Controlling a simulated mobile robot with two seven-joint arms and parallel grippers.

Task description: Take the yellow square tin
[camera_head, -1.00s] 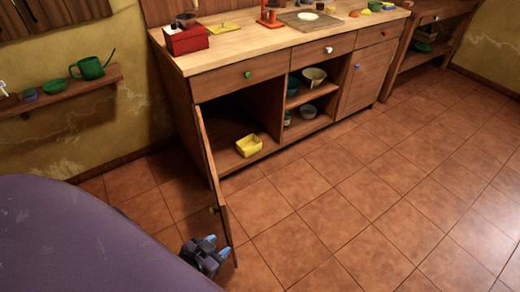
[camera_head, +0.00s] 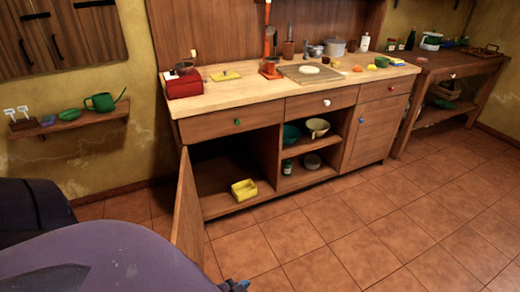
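The yellow square tin (camera_head: 244,190) sits on the floor board of the open lower left cupboard (camera_head: 222,205), near its front edge. The cupboard door (camera_head: 188,212) is swung open toward me. One of my grippers (camera_head: 234,286) shows only as a dark and blue bit at the bottom edge, below the door and well apart from the tin. Its fingers are mostly cut off, and I cannot tell which arm it belongs to. No other gripper is in view.
Open shelves right of the cupboard hold bowls (camera_head: 317,127). A wall shelf (camera_head: 70,124) holds a green watering can (camera_head: 104,102). The tiled floor (camera_head: 340,225) in front is clear.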

